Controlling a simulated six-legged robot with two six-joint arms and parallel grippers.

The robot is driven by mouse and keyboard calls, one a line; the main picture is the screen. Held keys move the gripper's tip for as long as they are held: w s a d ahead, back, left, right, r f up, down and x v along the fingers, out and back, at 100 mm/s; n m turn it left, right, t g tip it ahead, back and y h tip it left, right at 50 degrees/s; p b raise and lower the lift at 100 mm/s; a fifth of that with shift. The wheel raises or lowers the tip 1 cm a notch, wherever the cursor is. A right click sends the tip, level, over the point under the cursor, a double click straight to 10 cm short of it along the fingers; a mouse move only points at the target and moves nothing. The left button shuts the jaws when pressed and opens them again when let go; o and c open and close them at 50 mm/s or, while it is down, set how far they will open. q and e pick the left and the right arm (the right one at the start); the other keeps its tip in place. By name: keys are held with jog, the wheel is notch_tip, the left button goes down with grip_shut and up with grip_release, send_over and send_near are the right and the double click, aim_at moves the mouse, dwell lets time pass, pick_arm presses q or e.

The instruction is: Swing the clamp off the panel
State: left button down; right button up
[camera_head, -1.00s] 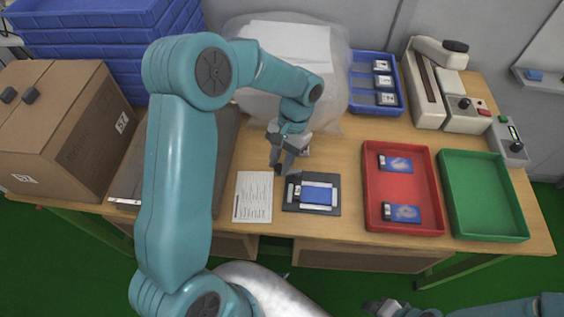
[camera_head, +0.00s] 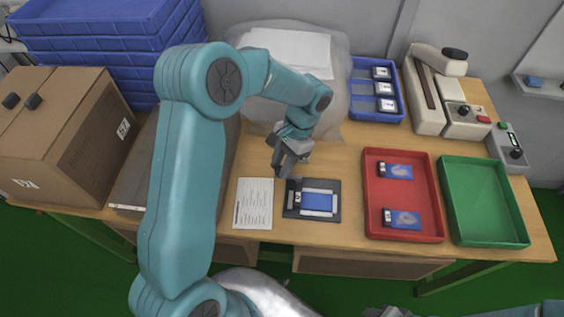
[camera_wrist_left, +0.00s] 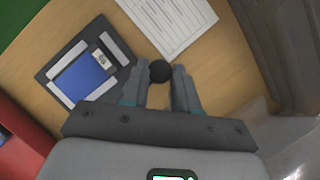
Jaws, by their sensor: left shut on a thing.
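A dark fixture plate (camera_head: 332,215) lies on the table with a blue panel (camera_head: 320,203) in a pale frame. The panel also shows in the left wrist view (camera_wrist_left: 84,77). A small dark and white piece (camera_head: 297,196) sits at the panel's left end. My left gripper (camera_head: 283,171) is just above and behind the fixture's left corner. In the left wrist view, its fingertips are shut on a round black knob (camera_wrist_left: 160,71), apparently the clamp's. The clamp's arm below the knob is hidden. My right gripper (camera_head: 385,312) barely shows at the bottom edge.
A printed sheet (camera_head: 254,204) lies left of the fixture. A red tray (camera_head: 406,233) with two panels and an empty green tray (camera_head: 485,205) stand to the right. A cardboard box (camera_head: 65,140) stands left, a blue bin (camera_head: 377,117) behind.

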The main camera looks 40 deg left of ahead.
pick_arm(q)
jog(key=c, duration=0.9)
grip_release()
jog(key=shift+o, duration=0.2)
jog(key=v, duration=1.6)
jog(key=shift+r+p, duration=0.25)
jog(key=shift+p, duration=0.15)
